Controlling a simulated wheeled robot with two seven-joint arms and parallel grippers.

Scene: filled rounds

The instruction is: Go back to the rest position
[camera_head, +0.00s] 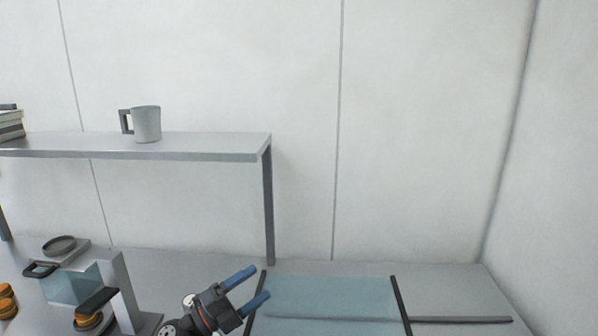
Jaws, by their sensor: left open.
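My left gripper (253,288) is low in the head view, a little left of the middle. Its two blue fingers are spread apart, with nothing between them, and point up and to the right. The fingers overlap the left dark edge of a pale blue glass panel (330,292) in the picture; whether they touch it I cannot tell. My right gripper is not in view.
A grey shelf (200,146) holds a grey mug (147,124). A coffee-machine-like appliance (120,285) with a dark handle stands at lower left. Orange-brown round items (6,302) sit at the left edge. The counter (455,283) is mostly bare at right.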

